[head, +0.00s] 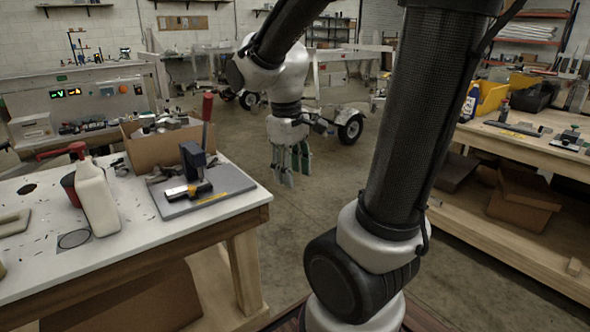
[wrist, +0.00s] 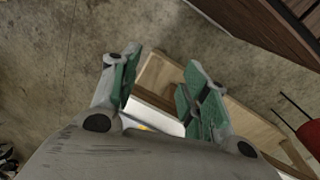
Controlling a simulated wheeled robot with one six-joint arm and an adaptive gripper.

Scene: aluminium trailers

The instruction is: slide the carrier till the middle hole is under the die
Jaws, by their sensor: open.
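A small dark blue press (head: 194,160) with a red-handled lever stands on a grey plate (head: 225,188) on the left table. A small silver and orange piece (head: 188,192) lies at the press's foot; it may be the carrier. Its holes and the die are too small to make out. My gripper (head: 284,172) hangs pointing down over the floor, to the right of the left table and apart from the press. Its green-padded fingers are spread and empty in the wrist view (wrist: 160,85). The wrist view shows neither press nor carrier.
The left table (head: 150,225) also holds a white bottle (head: 97,195), a red-handled tool (head: 64,151) and a cardboard box (head: 160,145) behind the plate. A wooden bench (head: 520,235) stands on the right. Bare floor (head: 300,225) lies between them.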

